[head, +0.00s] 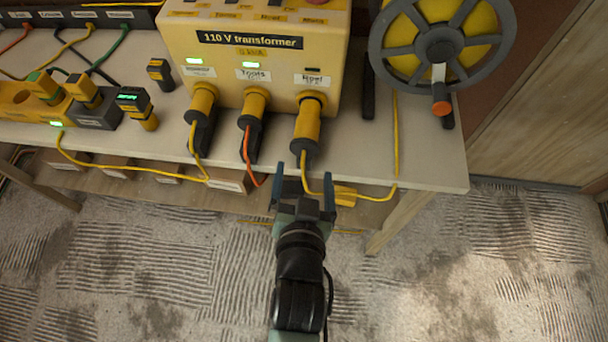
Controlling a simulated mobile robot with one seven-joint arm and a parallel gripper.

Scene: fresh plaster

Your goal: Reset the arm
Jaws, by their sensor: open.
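My gripper (303,186) is in the lower middle of the head view, just at the front edge of the bench. Its two dark fingers are apart and point toward the bench. A yellow cable from the right-hand plug (306,122) runs down near the fingers, and I cannot tell whether it passes between or above them. Nothing is clearly held. My arm reaches up from the bottom of the view.
A yellow 110 V transformer (262,68) with three yellow plugs stands on the bench (425,150). A cable reel (440,45) is at the right. A yellow connector (345,195) hangs by the bench edge. Chargers (95,110) sit at left. Floor in front is clear.

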